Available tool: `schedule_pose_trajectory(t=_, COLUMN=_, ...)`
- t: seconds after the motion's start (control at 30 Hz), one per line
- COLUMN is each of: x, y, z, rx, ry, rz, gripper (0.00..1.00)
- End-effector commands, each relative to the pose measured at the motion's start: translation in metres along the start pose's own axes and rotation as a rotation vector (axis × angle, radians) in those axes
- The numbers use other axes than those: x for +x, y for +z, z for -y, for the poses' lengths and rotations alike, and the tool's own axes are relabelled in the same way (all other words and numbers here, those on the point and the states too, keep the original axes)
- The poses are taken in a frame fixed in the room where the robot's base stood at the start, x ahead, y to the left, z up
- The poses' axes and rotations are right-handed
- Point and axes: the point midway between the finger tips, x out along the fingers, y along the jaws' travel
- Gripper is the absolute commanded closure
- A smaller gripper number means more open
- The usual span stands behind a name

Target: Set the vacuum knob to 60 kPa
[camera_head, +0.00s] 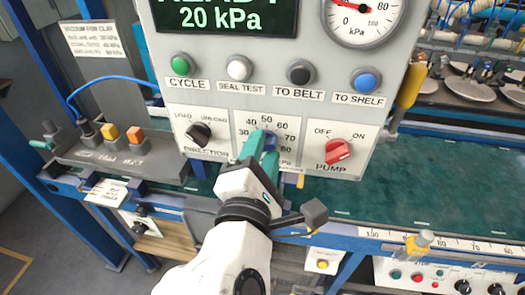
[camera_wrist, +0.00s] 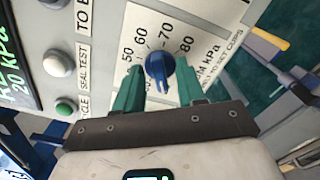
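The vacuum knob (camera_wrist: 158,66) is blue and sits on a white dial plate (camera_wrist: 206,28) with printed kPa numbers; 50, 60, 70 and 80 show in the wrist view. Which number it points at is not clear to me. My gripper (camera_wrist: 160,74) has teal fingers, one on each side of the knob, with gaps visible; it is open. In the head view my gripper (camera_head: 264,145) reaches up to the dial and hides most of the knob. The display (camera_head: 222,18) reads 20 kPa.
The red pump knob (camera_head: 338,151) is just right of the dial, and the black direction knob (camera_head: 198,134) is to its left. Green, white, black and blue buttons line the panel above. A round gauge (camera_head: 362,18) is at the upper right. A green belt (camera_head: 430,185) runs behind.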

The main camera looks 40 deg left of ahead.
Motion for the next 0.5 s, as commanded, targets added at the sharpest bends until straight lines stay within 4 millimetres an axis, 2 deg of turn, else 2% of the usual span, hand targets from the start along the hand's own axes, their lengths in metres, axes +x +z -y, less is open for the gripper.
schedule_pose_trajectory(t=0.07, x=-0.0002, y=0.0001, z=0.0001, rx=0.0, ry=0.0, rz=0.0, gripper=0.61)
schedule_pose_trajectory(t=0.5, x=-0.0005, y=0.0, z=0.0001, rx=0.0, ry=0.0, rz=0.0, gripper=1.0)
